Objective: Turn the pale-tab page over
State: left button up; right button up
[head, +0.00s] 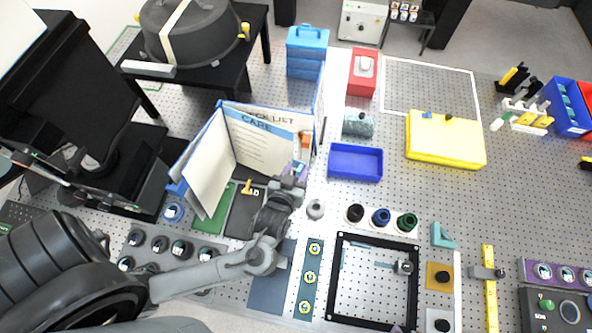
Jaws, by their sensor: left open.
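A blue-covered checklist binder (319,100) stands open on the perforated table, left of centre. A cream page (205,170) stands turned out at its left. A printed page headed "CARE" (262,143) faces me at the right, with an orange tab (305,141) on its right edge. I cannot make out a pale tab for certain; the area below the orange tab is partly hidden by my gripper. My left gripper (297,168) is open at the lower right edge of the pages. Whether it touches a page is unclear. My right gripper does not show.
A blue tray (355,174) and a grey knob-like piece (316,209) are right of the binder. A black square frame (338,280) lies in front. Several dark round parts stand at the front left. A yellow case (445,150) lies farther right.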

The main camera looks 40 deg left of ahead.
pick_arm(q)
jog(key=d+r+p, duration=0.7)
jog(key=d+r, duration=0.2)
jog(key=d, duration=0.2)
jog(key=shift+s+d+r, duration=0.2)
jog(key=shift+d+r, duration=0.15)
jog(key=shift+r, duration=0.05)
